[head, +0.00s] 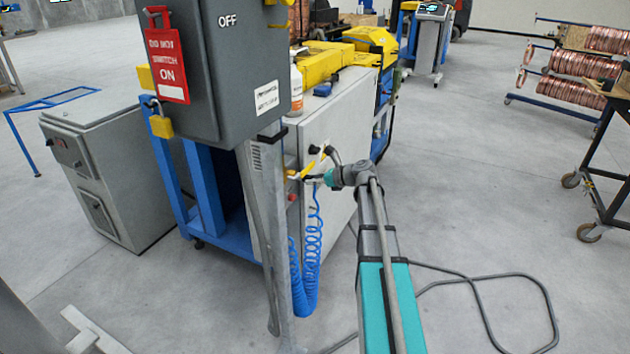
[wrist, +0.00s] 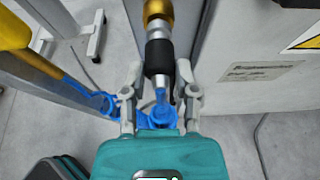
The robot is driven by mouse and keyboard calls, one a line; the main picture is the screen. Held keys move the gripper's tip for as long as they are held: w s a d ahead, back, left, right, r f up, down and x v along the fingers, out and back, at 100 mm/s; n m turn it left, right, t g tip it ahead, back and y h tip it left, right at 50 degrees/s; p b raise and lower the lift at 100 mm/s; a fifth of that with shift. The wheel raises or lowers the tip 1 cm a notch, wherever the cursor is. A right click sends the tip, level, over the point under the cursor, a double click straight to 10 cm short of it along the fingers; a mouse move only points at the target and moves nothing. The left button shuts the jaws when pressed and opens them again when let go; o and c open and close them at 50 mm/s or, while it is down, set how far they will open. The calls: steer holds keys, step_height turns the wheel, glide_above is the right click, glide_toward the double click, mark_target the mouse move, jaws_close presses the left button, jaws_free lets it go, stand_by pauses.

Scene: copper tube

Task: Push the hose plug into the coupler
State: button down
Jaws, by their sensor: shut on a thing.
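The coupler (wrist: 157,12), gold and silver, is straight ahead, in line with the plug. Plug and coupler appear to meet end to end, but I cannot tell how deep the plug sits. In the head view my gripper (head: 316,178) is small beside the grey post, and the blue coiled hose (head: 304,265) hangs below it.
A grey post (head: 262,215) and the dark switch box (head: 215,75) with a red tag stand left of my gripper. A pale cabinet (head: 335,135) is close behind.

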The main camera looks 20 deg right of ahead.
steer(key=shift+w+a, duration=0.15)
steer(key=shift+w, duration=0.1)
steer(key=shift+c, duration=1.5)
jaws_free()
steer(key=shift+s+r, duration=0.1)
